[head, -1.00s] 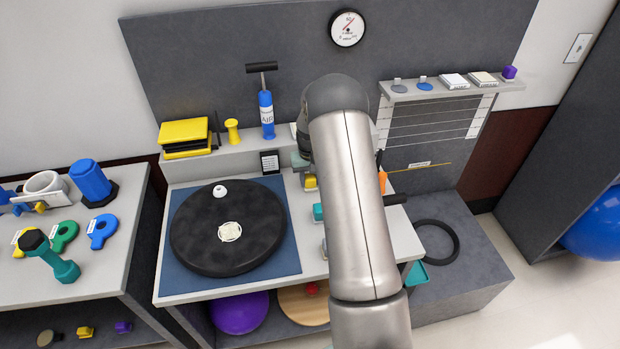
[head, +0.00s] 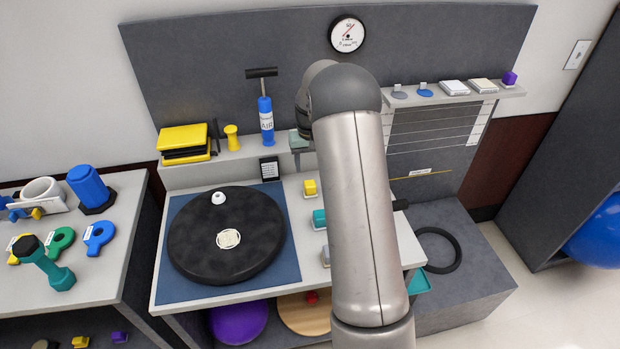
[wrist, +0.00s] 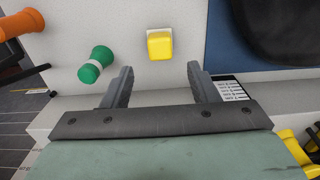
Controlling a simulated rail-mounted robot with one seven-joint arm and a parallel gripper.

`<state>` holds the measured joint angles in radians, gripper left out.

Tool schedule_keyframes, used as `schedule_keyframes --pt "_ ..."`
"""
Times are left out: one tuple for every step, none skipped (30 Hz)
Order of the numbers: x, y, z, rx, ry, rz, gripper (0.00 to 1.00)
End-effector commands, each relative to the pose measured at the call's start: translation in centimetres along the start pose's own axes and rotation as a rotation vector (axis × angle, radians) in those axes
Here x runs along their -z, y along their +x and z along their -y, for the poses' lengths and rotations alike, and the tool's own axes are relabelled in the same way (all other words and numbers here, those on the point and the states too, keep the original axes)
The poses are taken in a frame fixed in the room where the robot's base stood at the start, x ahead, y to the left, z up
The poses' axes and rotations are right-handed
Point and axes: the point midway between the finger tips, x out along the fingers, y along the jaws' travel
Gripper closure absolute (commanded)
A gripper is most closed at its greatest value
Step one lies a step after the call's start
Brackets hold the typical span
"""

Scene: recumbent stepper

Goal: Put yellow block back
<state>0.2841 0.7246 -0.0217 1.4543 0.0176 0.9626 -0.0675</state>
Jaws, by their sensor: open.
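The yellow block (head: 310,187) sits upright on a small pale pad on the bench top, right of the black disc. It also shows in the wrist view (wrist: 160,45), beyond my fingertips and roughly centred between them. My gripper (wrist: 160,82) is open and empty, with clear space between its fingers and the block. In the head view my gripper (head: 300,142) is behind the block, near the raised back ledge, and my arm hides much of it. Another small yellow block (head: 80,342) is on the left table's lower shelf.
The black disc (head: 225,260) lies on a blue mat (head: 185,290). A teal block (head: 319,218) stands in front of the yellow one. A blue pump (head: 265,120) stands on the ledge.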

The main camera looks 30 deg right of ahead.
Motion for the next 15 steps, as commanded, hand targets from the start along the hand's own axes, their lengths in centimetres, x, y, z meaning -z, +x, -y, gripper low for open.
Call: schedule_keyframes --pt "0.1 -0.8 0.0 0.0 0.0 -0.004 0.46" --pt "0.1 -1.2 0.0 0.0 0.0 -0.003 0.46" --pt "0.1 -1.6 0.0 0.0 0.0 -0.003 0.46" --pt "0.1 -1.9 0.0 0.0 0.0 -0.002 0.46" --pt "0.0 -2.1 0.0 0.0 0.0 -0.001 0.46" --pt "-0.1 -2.5 0.1 0.0 -0.001 0.0 0.46" --pt "-0.3 -2.9 0.2 0.0 -0.003 -0.001 0.46" --pt "-0.6 -3.4 0.5 0.001 -0.006 -0.004 0.46" --pt "-1.3 -4.1 1.0 0.001 -0.012 -0.005 0.46" --pt "-2.0 -4.8 1.4 0.002 -0.018 -0.007 0.46" --pt "-2.9 -5.7 2.0 0.002 -0.025 -0.01 0.46" --pt "-4.5 -6.9 2.8 0.003 -0.037 -0.013 0.46" --pt "-5.9 -7.9 3.6 0.004 -0.048 -0.017 0.46" --pt "-7.6 -8.8 4.3 0.005 -0.059 -0.019 0.46" --pt "-10.0 -10.0 5.2 0.006 -0.076 -0.024 0.46"
